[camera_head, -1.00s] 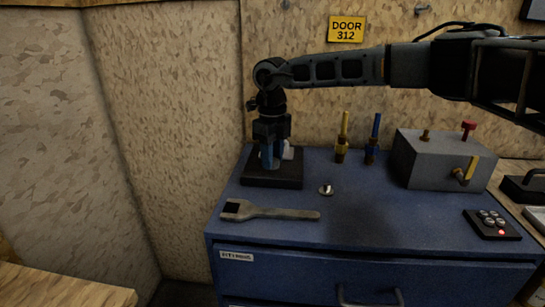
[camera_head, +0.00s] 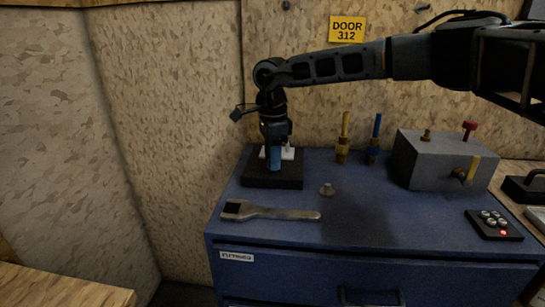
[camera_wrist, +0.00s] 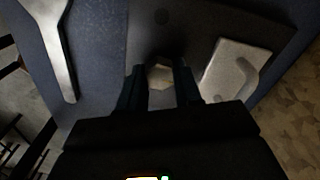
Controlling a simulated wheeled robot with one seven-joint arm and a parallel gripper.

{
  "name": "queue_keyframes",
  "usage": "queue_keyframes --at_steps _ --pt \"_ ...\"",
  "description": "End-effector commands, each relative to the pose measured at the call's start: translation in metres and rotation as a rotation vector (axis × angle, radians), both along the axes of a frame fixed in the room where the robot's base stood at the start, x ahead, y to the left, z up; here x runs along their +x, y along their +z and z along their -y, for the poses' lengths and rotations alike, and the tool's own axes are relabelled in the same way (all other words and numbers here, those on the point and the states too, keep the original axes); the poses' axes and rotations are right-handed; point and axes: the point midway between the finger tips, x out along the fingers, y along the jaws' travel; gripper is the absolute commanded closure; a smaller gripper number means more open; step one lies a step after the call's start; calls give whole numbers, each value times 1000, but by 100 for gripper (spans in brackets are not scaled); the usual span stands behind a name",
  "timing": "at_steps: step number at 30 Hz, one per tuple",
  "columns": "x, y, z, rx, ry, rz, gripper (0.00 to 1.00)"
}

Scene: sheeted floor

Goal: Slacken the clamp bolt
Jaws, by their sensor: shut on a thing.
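The clamp bolt shows in the wrist view as a pale hex head (camera_wrist: 160,75) between my two fingers, over a dark base block. My gripper (camera_head: 275,162) points straight down over this black block (camera_head: 258,181) and is shut on the bolt head. It hides the bolt in the head view. A light grey clamp piece (camera_wrist: 228,75) with a raised part lies beside the bolt on the block. It shows partly behind my fingers in the head view (camera_head: 289,153).
A wrench (camera_head: 275,213) lies on the blue bench top (camera_head: 380,220) in front of the block. A small metal piece (camera_head: 327,190) lies to the right. Yellow (camera_head: 342,145) and blue (camera_head: 374,145) upright tools, a grey box (camera_head: 430,165) and a button pad (camera_head: 492,225) stand farther right.

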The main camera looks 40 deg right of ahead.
Motion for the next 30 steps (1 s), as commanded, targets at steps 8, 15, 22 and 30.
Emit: queue_keyframes --at_steps 8,15,22,30 --pt "0 1 0 0 215 3 96" --pt "0 1 0 0 332 3 96" --pt "0 1 0 0 382 3 96" --pt "0 1 0 0 390 3 96"
